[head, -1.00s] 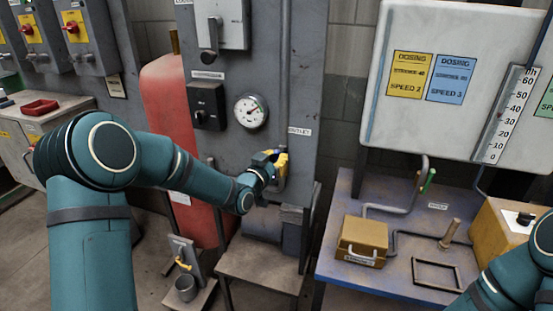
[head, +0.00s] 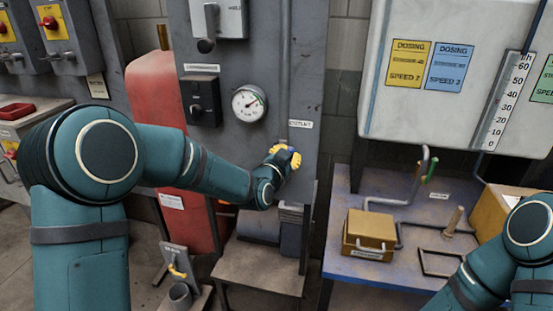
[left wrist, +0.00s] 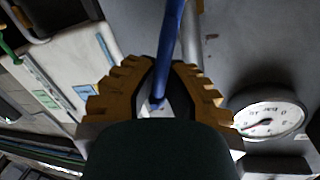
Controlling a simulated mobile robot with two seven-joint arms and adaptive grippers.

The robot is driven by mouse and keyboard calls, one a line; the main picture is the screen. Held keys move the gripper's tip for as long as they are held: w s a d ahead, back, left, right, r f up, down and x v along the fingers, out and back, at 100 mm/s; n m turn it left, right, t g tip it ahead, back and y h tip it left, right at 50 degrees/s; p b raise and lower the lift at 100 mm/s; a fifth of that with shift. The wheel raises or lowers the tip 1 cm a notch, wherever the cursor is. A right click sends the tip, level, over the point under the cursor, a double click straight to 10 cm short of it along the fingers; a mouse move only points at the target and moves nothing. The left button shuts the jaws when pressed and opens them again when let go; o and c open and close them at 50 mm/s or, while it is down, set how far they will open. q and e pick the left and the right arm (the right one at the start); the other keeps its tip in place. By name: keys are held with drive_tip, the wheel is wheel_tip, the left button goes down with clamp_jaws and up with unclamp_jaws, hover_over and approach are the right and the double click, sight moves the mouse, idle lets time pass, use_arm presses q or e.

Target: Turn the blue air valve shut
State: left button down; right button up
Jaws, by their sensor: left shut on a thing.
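The blue valve handle (left wrist: 171,40) shows in the left wrist view as a long blue bar running up from between my fingers. My left gripper (left wrist: 160,85) is shut on it, with a yellow ridged finger on each side. In the head view my left gripper (head: 287,157) is at the grey panel, just below the OUTLET label (head: 300,124). There the fingers hide most of the handle, so its angle is hard to read. My right arm shows at the lower right, but its gripper is out of view.
A round gauge (head: 249,103) and a black switch box (head: 204,101) sit on the panel up and left of my gripper. A red tank (head: 172,120) stands to the left. A blue bench (head: 345,270) with a yellow box (head: 371,229) stands to the right.

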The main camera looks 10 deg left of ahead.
use_arm(q)
drive_tip(key=d+f+m+g+y+p, duration=0.1)
drive_tip(key=d+f+m+y+p, duration=0.1)
drive_tip(key=f+m, duration=0.4)
drive_tip(key=shift+d+f+m+y+p, duration=0.2)
drive_tip(key=shift+d+m+y+p, duration=0.25)
drive_tip(key=shift+d+m, duration=1.55)
drive_tip(key=shift+s+a+f+m, duration=0.1)
drive_tip(key=shift+a+f+m, duration=0.05)
drive_tip(key=shift+a+m, duration=0.6)
drive_tip(key=c, duration=1)
unclamp_jaws()
drive_tip(key=s, duration=0.4)
drive_tip(key=s+r, duration=0.1)
drive_tip(key=s, duration=0.3)
drive_tip(key=s+r, duration=0.1)
drive_tip(key=s, duration=0.2)
drive_tip(key=shift+s+a+r, duration=0.15)
drive_tip(key=shift+s+r, duration=0.05)
drive_tip(key=shift+s, duration=0.2)
